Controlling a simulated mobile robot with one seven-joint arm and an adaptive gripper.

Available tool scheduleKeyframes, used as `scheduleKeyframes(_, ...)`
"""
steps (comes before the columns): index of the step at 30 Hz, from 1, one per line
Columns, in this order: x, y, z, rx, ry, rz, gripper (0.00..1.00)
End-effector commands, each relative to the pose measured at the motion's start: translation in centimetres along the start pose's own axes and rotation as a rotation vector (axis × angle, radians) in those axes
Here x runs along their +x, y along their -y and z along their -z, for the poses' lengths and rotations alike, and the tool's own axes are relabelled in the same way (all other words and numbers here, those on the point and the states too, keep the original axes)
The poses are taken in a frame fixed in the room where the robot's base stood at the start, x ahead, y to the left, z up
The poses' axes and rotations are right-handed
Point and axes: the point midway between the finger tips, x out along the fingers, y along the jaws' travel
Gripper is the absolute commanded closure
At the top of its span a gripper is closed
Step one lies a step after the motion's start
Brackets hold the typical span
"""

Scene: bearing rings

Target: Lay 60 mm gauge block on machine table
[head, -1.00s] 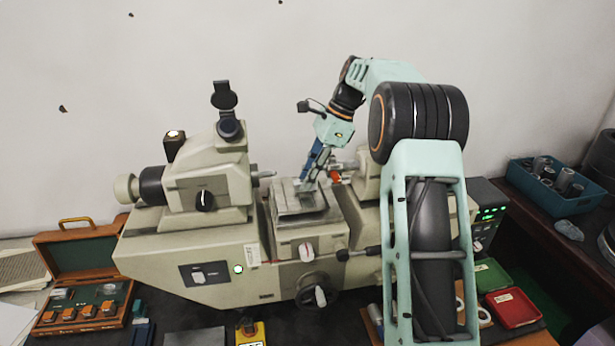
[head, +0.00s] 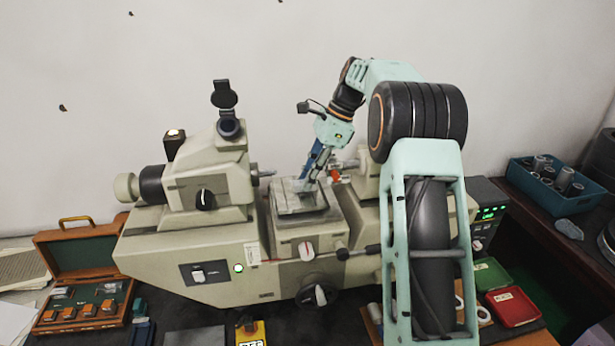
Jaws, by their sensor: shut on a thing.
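The machine table (head: 289,209) is the flat grey plate at the middle of the measuring machine, between its left and right heads. My gripper (head: 309,182) reaches down from the upper right, tilted, with its fingertips just over the table. It is shut on the 60 mm gauge block (head: 302,186), a small grey piece that is hard to make out against the grey plate. The fingers hide part of it. I cannot tell whether the block touches the table.
The machine's left head (head: 215,180) and its spindle stand left of the table. An open wooden case (head: 85,265) with gauge pieces lies at lower left. A blue bin (head: 550,190) of rings stands at right. Green and red trays (head: 513,306) lie at lower right.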

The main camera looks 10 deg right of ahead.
Motion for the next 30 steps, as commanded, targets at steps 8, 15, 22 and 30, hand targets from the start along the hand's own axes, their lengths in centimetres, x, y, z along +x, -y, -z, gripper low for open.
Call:
scheduleKeyframes(8, 0.1, 0.0, 0.0, -0.001, 0.000, 0.001, 0.67)
scheduleKeyframes(15, 0.1, 0.0, 0.0, 0.000, 0.000, 0.000, 0.63)
scheduleKeyframes(22, -0.1, 0.0, -0.1, 0.000, 0.000, -0.001, 0.63)
scheduleKeyframes(30, -2.3, 0.1, -1.0, -0.001, 0.000, 0.002, 0.63)
